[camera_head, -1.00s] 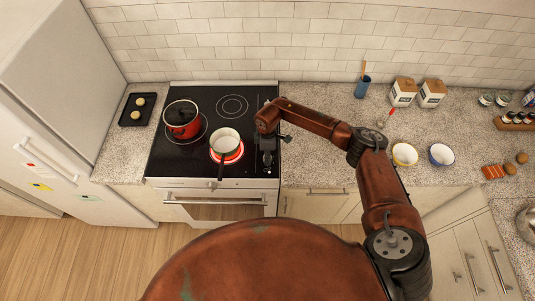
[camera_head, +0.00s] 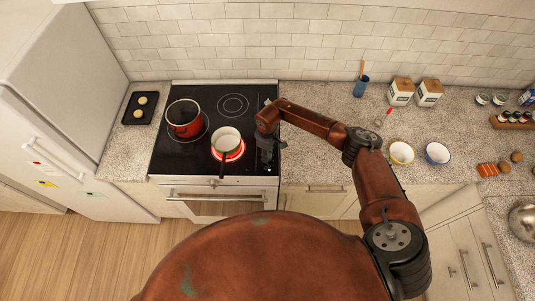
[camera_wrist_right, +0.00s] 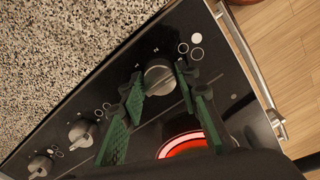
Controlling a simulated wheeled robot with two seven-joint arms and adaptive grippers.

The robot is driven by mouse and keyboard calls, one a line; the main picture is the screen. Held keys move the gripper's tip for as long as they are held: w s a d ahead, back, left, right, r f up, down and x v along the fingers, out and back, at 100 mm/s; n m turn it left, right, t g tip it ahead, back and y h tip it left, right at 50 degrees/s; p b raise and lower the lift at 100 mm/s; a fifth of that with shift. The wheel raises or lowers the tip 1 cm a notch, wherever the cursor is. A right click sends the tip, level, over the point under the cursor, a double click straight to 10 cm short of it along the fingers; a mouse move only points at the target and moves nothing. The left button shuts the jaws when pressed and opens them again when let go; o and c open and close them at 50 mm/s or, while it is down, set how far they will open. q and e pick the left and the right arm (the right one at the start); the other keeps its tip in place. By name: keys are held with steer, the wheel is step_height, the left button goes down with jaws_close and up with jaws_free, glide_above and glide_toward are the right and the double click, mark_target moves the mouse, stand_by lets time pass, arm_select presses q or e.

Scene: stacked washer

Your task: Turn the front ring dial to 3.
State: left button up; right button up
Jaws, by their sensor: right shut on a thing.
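The grey front ring dial (camera_wrist_right: 160,78) is on the black cooktop's right strip, close to the oven handle side. My right gripper (camera_wrist_right: 158,84) has its green fingers on either side of this dial and is shut on it. In the head view my right gripper (camera_head: 267,153) is over the cooktop's right edge and hides the dial. The front ring (camera_wrist_right: 182,146) glows red in the wrist view, and a small pot (camera_head: 226,137) stands on it in the head view. The dial's numbers are too small to read. My left gripper is not in view.
Two more dials (camera_wrist_right: 82,132) (camera_wrist_right: 40,165) sit farther along the strip. The small pot's handle points to the front.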

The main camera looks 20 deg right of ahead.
steer(key=o, duration=1.2)
steer(key=shift+c, duration=0.2)
step_height(320, 180, up, 12)
